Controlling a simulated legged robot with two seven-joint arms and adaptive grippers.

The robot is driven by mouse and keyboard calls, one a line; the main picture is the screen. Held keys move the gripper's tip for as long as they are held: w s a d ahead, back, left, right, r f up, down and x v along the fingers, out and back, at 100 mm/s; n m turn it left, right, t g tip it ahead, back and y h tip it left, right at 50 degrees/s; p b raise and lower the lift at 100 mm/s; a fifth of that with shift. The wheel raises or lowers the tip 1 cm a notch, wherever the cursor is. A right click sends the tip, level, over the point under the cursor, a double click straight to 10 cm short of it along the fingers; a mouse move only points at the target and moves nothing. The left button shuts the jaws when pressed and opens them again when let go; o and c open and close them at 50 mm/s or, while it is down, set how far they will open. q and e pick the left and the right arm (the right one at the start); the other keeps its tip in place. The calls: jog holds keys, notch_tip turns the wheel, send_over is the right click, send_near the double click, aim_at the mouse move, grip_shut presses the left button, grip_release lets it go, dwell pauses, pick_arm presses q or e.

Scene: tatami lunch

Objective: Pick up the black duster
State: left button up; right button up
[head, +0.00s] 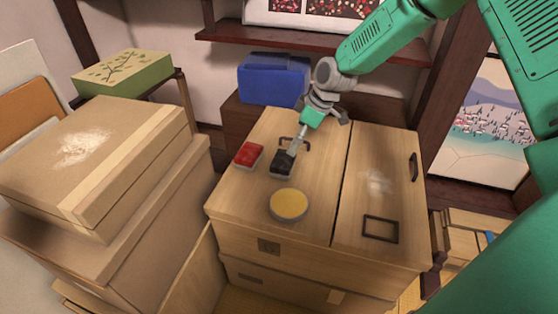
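The black duster (283,164) lies on the light wooden chest top (235,196), left of the seam between its two panels. My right gripper (297,144) reaches down from the upper right, with its tip at the duster's far right edge. The tip overlaps the duster in this view. I cannot tell whether it touches the duster or whether its fingers are open or shut. My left gripper is not in view.
A red block (248,154) lies just left of the duster. A round yellow-topped item (289,204) is in front. A dark frame (380,229) and a whitish dust patch (376,182) are on the right panel. Cardboard boxes (150,146) stack at left; a blue box (272,80) stands behind.

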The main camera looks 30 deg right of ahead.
aim_at(285, 159)
jog(key=x, duration=0.3)
jog(key=b+x, duration=0.1)
jog(key=x, duration=0.1)
jog(key=shift+d+f, duration=0.15)
jog(key=shift+f, duration=0.3)
jog(key=shift+w+f+b, duration=0.3)
jog(key=shift+f+b, duration=0.2)
jog(key=shift+f, duration=0.3)
jog(key=b+x, duration=0.2)
jog(key=x, duration=0.2)
jog(key=shift+w+f, duration=0.25)
jog(key=c, duration=1.1)
